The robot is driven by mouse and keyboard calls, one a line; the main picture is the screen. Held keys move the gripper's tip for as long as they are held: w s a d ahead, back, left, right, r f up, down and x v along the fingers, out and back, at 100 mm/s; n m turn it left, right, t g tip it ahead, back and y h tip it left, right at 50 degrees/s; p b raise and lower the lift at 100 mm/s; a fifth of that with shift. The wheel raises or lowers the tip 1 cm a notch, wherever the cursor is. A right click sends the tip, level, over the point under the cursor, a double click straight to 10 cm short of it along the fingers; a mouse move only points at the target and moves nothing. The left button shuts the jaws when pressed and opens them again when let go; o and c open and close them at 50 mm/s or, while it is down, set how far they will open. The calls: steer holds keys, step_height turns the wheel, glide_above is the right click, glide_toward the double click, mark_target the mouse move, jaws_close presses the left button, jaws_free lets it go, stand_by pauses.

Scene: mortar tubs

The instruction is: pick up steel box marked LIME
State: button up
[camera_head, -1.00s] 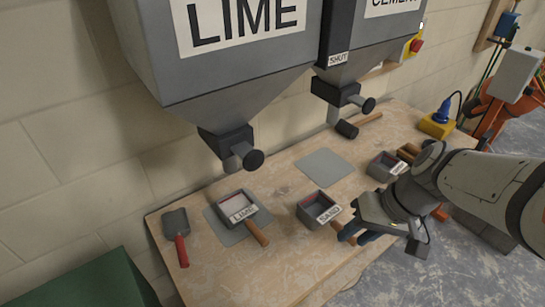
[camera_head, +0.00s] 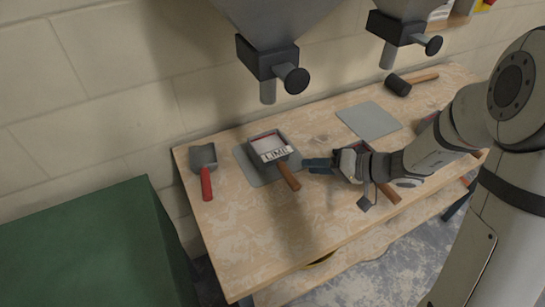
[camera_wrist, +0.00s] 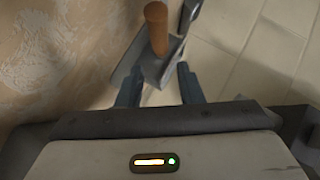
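The steel box marked LIME (camera_head: 268,143) is a grey open box with a white label and a wooden handle (camera_head: 288,176). It stands on a grey plate (camera_head: 246,169) on the bench. My gripper (camera_head: 314,166) is just to its right in the head view, with blue-grey fingers pointing left at the box and handle. In the wrist view the fingers (camera_wrist: 160,88) are apart, with nothing clearly held between them. Whether a finger touches the box, I cannot tell.
A red-handled scoop (camera_head: 205,178) lies left of the box. A hopper spout (camera_head: 268,75) hangs above and behind it. An empty grey plate (camera_head: 369,120) and a mallet (camera_head: 398,86) are farther right. Another wooden handle (camera_head: 389,194) shows under my arm. The bench front is clear.

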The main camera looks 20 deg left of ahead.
mark_target(279, 165)
steer(key=x, duration=0.4)
steer(key=p+x, duration=0.1)
steer(key=x, duration=0.3)
steer(key=shift+s+d+f, duration=0.1)
steer(key=shift+s+f, duration=0.05)
steer(key=shift+s, duration=0.1)
jaws_close()
